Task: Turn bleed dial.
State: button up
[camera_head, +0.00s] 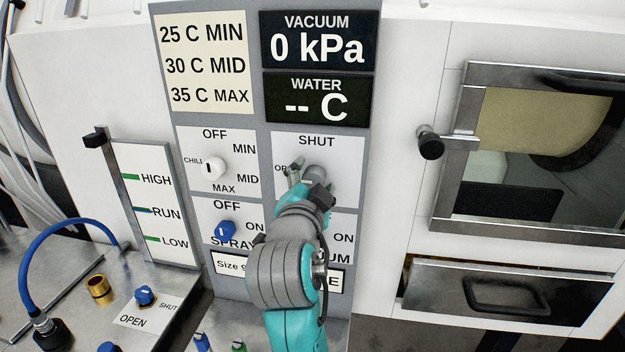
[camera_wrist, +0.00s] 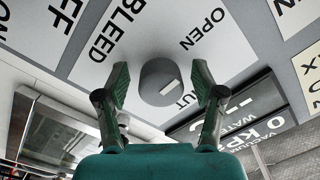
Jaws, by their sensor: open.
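The bleed dial is a grey round knob with a white pointer mark; in the wrist view the dial (camera_wrist: 161,82) sits on a white panel marked BLEED, OPEN and SHUT. Its white mark points toward the SHUT label. My gripper (camera_wrist: 162,82) is open, with one finger on each side of the dial and a visible gap at each side. In the head view my gripper (camera_head: 305,172) is at the white panel under the SHUT label, and the dial (camera_head: 316,171) is partly hidden behind it.
A white chiller dial (camera_head: 213,167) and a blue spray switch (camera_head: 225,231) are left of my gripper. Displays (camera_head: 318,68) above read 0 kPa and -- C. A windowed door with a black-knobbed latch (camera_head: 431,146) and an ajar drawer (camera_head: 497,291) are at right.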

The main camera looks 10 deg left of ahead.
jog(key=c, duration=1.1)
jog(key=shift+c, duration=0.2)
